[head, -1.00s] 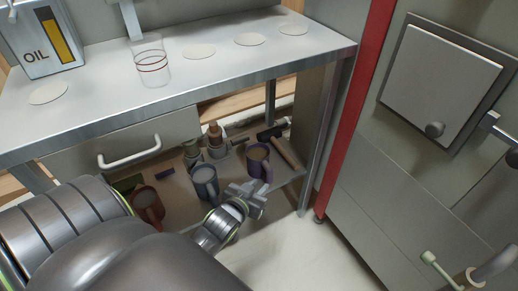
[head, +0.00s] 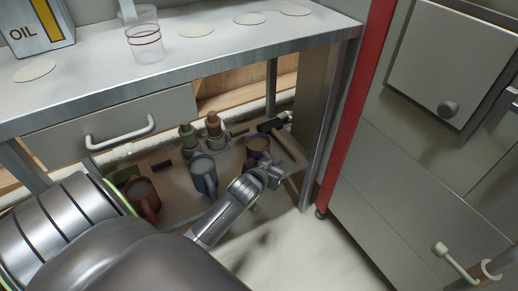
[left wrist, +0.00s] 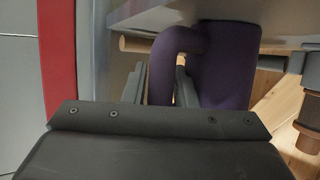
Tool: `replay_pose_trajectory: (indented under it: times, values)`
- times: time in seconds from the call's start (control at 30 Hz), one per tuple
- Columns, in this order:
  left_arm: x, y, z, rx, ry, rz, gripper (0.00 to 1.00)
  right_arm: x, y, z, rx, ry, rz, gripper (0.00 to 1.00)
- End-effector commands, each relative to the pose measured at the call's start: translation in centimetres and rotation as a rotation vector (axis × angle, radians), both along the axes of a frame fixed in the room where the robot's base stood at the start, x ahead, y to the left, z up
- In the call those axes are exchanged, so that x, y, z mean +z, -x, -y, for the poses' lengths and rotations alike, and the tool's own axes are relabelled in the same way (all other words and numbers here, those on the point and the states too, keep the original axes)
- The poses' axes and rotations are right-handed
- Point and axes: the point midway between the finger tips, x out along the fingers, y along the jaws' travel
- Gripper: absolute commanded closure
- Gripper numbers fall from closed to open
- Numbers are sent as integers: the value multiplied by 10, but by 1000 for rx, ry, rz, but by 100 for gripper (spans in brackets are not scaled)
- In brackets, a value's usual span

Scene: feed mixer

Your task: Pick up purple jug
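The purple jug (head: 256,147) stands on the lower shelf under the bench, right of a blue-grey jug (head: 203,174) and a red-brown jug (head: 143,197). My left gripper (head: 282,168) is at the purple jug's right side, by its handle. In the left wrist view the jug's body (left wrist: 226,68) fills the upper right, and its handle lies between my left gripper's fingers (left wrist: 160,88). The fingers are apart, one on each side of the handle. Whether they touch it is hard to see. My right gripper is out of view.
The bench top (head: 100,82) overhangs the lower shelf (head: 182,207). Bottles (head: 214,128) and a hammer (head: 272,124) lie or stand behind the jugs. A bench leg (head: 312,165) and a red post (head: 350,120) are close on the right. A clear beaker (head: 146,43) stands on top.

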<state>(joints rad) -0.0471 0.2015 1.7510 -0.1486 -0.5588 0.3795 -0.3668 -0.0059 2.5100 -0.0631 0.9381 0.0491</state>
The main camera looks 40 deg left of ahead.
Motion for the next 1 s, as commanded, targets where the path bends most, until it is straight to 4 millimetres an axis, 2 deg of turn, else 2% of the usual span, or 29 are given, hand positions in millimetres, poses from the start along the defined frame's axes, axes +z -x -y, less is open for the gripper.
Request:
replay_pose_trajectory:
  times: [0.13, 0.3, 0.33, 0.73, 0.87, 1.0]
  values:
    - [0, 0, 0, 0, 0, 0, 76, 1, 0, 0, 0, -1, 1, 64]
    - [1, 0, 0, 0, 0, 0, 98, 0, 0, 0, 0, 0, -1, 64]
    - [0, 0, 0, 0, 0, 0, 100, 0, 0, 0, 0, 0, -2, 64]
    - [5, 0, 0, -1, -2, 3, 100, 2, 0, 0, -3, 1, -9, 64]
    - [22, 0, 0, -2, -2, 4, 100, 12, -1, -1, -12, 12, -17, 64]
    - [51, 0, 0, -2, -3, 5, 100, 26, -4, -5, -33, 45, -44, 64]
